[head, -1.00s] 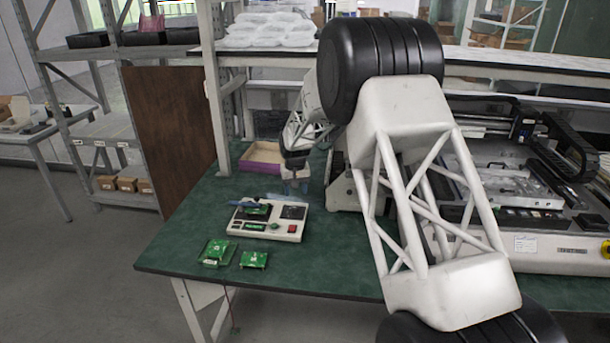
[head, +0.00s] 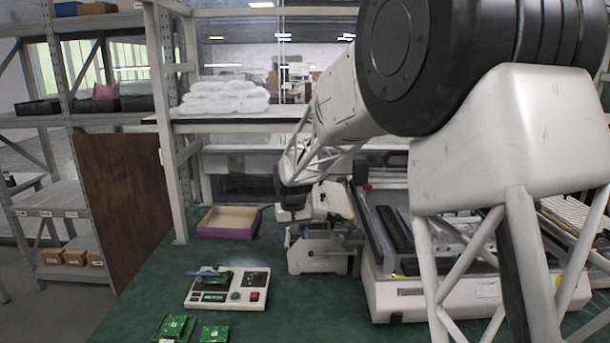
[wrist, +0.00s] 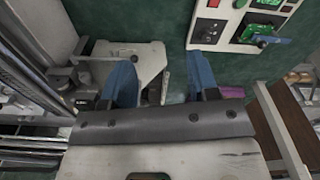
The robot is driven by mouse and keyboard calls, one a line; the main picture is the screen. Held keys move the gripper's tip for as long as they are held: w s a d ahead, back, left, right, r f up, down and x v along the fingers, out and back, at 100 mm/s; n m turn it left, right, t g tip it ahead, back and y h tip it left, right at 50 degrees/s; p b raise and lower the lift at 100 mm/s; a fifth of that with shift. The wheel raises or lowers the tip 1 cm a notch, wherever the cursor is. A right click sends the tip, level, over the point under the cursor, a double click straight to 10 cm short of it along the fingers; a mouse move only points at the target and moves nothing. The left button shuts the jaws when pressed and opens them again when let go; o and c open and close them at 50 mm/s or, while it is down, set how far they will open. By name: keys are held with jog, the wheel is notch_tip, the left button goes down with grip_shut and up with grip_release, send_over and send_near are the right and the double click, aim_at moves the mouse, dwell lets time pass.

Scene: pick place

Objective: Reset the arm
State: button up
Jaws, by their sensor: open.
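My gripper (wrist: 163,78) is open and empty. In the wrist view its two blue fingers stand well apart, with the green table top and part of a light grey machine behind them. In the head view my arm reaches from the right across the picture. Its wrist end is in front of the small grey machine (head: 318,262), to the right of the purple-edged tray (head: 228,234). The fingers are hard to make out there.
A white test fixture (head: 256,307) with a green board on it stands on the green table (head: 140,312). Two loose green boards (head: 174,328) (head: 214,333) lie near the front. A large machine (head: 410,302) fills the right. A shelf with clear-wrapped packs (head: 225,97) stands behind.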

jog(key=s+d+r, duration=0.4)
jog(key=s+d, duration=0.1)
jog(key=s, duration=0.2)
jog(key=s+d+r+m, duration=0.1)
jog(key=s+d+r, duration=0.25)
jog(key=s, duration=0.45)
jog(key=s+d+r, duration=0.3)
jog(key=s+d, duration=0.3)
jog(key=s, duration=0.1)
jog(key=s+d+f+m+t, duration=0.1)
jog(key=s+d, duration=0.2)
jog(key=s, duration=1)
jog(key=s+d+f+m, duration=0.1)
jog(key=s+d, duration=0.3)
jog(key=s, duration=0.8)
jog(key=shift+s+d+f+t, duration=0.25)
jog(key=shift+s+f+t, duration=0.1)
jog(key=shift+t, duration=0.05)
jog(key=shift+c, duration=0.2)
